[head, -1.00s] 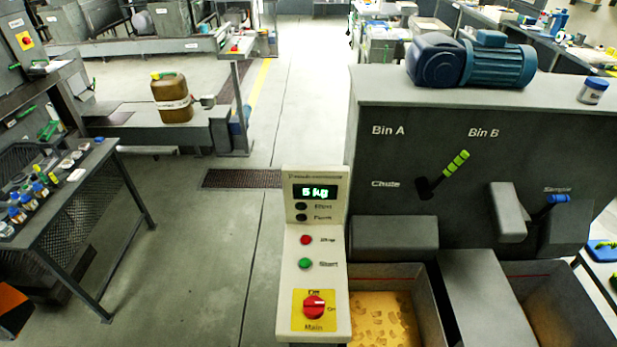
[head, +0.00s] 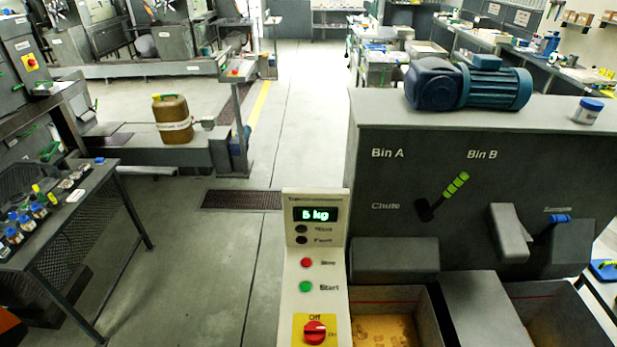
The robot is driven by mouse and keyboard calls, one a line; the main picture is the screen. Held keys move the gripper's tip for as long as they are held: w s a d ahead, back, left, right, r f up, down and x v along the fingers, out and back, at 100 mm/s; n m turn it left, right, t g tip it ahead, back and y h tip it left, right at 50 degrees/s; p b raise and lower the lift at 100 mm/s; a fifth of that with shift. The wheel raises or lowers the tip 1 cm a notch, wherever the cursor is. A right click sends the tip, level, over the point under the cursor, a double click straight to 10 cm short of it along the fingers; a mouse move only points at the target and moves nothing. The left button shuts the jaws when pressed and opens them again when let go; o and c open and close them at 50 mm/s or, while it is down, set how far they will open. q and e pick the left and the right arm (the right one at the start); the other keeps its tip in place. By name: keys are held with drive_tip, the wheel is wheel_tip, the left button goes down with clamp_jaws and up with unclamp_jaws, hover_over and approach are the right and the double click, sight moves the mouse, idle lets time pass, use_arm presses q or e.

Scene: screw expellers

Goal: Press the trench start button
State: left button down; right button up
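A pale control panel (head: 297,262) stands at the bottom centre of the head view, beside the dark machine. Its green button (head: 306,287) is labelled Start. A red stop button (head: 306,263) sits just above it. A red rotary main switch (head: 315,332) on a yellow plate is at the bottom, under the word Off. The lit display (head: 314,214) reads 5 kg, and two dark round indicators sit below it. Neither of my grippers shows in the head view.
The dark machine (head: 400,200) with a blue motor (head: 470,84) and a green-handled lever (head: 455,184) fills the right. Open bins stand below it. A table with bottles (head: 95,205) is at the left. Grey floor (head: 225,265) is clear between table and panel.

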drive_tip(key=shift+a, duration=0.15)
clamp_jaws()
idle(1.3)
